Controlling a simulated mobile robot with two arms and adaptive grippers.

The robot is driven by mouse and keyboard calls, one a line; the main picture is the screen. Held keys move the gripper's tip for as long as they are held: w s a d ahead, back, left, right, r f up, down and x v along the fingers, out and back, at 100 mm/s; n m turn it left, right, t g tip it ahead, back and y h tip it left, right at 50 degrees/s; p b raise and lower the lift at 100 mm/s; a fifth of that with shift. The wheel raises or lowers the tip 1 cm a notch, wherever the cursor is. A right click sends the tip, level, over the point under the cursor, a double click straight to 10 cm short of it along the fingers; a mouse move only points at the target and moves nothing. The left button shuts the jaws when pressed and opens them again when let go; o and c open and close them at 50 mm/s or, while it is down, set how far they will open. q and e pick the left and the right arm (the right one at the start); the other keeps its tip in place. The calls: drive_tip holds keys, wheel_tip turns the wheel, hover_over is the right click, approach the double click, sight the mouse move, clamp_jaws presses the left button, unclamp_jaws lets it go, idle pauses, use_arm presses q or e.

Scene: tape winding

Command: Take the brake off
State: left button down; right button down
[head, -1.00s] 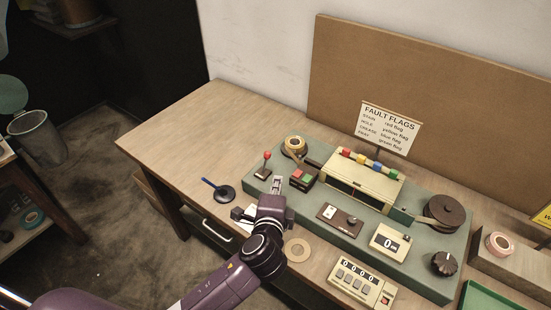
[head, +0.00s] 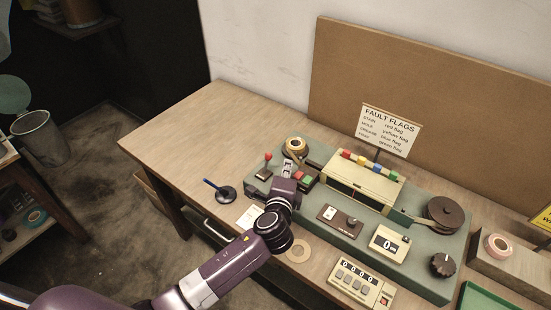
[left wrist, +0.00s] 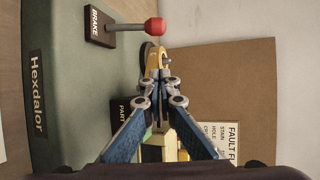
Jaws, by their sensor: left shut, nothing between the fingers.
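The brake is a red-knobbed lever (head: 268,157) on a small dark base at the left end of the green winding machine (head: 347,237). In the left wrist view its red knob (left wrist: 155,27) and its base marked BRAKE (left wrist: 97,26) show at the top. The lever sticks out from the base toward the right of that picture. My left gripper (head: 289,167) is shut and empty, to the right of the lever in the head view. In the left wrist view its fingertips (left wrist: 163,84) are below the knob, apart from it. My right gripper is not in view.
A yellow tape roll (head: 295,146) stands just beyond my left fingertips. A red-and-green button block (head: 306,179) is close on their right. A cream housing with coloured flags (head: 362,183) lies further right.

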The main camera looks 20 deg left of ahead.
sight(266, 164)
use_arm(q)
drive_tip(key=x, duration=0.3)
drive_tip(key=shift+w+a+p, duration=0.25)
drive_tip(key=shift+w+p, duration=0.1)
drive_tip(key=shift+p, duration=0.05)
drive_tip(key=a+p, duration=0.1)
drive_tip(key=s+a, duration=0.1)
drive_tip(key=shift+s+a+r+p, duration=0.25)
drive_tip(key=shift+a+r+p, duration=0.1)
drive_tip(key=shift+r+p, duration=0.05)
drive_tip(key=shift+s+a, duration=0.2)
drive_tip(key=shift+a, duration=0.1)
drive_tip(key=shift+w+d+f, duration=0.1)
